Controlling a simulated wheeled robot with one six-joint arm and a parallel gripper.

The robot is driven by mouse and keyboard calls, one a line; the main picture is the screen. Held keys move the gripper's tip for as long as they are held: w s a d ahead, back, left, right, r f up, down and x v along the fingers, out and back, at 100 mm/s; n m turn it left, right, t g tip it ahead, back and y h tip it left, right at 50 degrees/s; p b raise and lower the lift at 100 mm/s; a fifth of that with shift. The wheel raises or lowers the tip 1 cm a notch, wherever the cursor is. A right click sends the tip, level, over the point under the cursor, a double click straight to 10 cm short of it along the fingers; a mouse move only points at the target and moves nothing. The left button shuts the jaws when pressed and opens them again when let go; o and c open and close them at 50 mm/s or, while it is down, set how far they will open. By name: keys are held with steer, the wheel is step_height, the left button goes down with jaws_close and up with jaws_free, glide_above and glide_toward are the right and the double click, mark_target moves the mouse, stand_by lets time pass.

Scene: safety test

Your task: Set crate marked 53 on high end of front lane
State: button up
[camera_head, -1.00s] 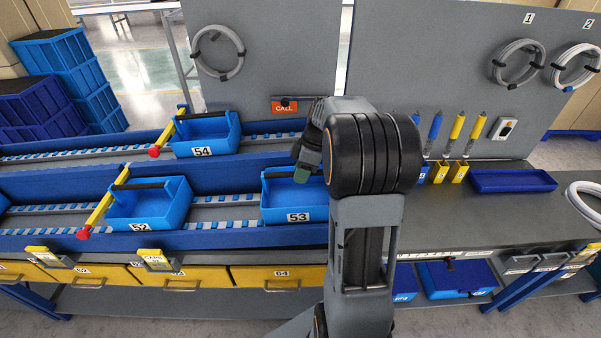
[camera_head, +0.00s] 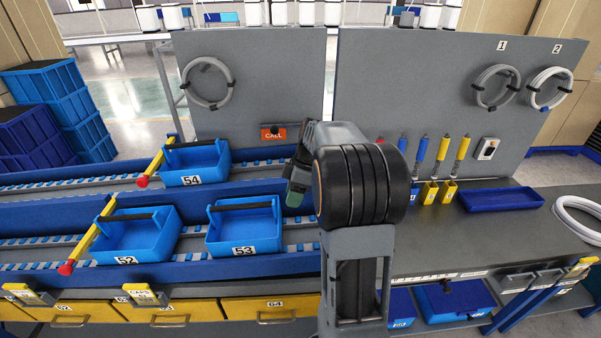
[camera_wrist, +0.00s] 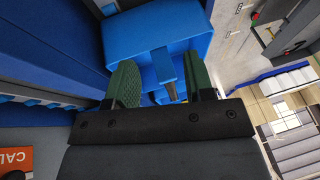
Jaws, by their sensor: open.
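The blue crate marked 53 (camera_head: 243,235) sits on the roller front lane (camera_head: 300,232), to the right of the crate marked 52 (camera_head: 140,240), with a small gap between them. Its dark handle bar is up and free of the jaws. My gripper (camera_head: 297,190) is open, above the lane just right of crate 53 and apart from it. In the wrist view my gripper (camera_wrist: 163,85) shows green fingers spread wide with nothing clamped. Blue parts lie beyond the fingers there; I cannot tell which they are.
Crate 54 (camera_head: 195,165) stands on the rear lane. A yellow stop bar with a red tip (camera_head: 80,250) is at the front lane's left. The grey bench (camera_head: 450,235) with a blue tray (camera_head: 500,198) lies right. My arm hides the front lane's right end.

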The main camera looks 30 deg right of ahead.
steer(key=v, duration=1.2)
step_height(320, 180, down, 7)
steer(key=s+a+m+h, duration=0.2)
steer(key=m+h, duration=0.1)
steer(key=m, duration=0.7)
steer(key=s+a+f+t, duration=0.1)
steer(key=s+a+t, duration=0.1)
steer(key=s+a, duration=0.4)
steer(key=s+a+f+m+t+h, duration=0.1)
steer(key=s+a+t, duration=0.1)
steer(key=s+a, duration=0.4)
steer(key=a, duration=0.4)
steer(key=shift+a+m, duration=0.3)
steer(key=shift+f, duration=0.1)
steer(key=shift+c, duration=0.5)
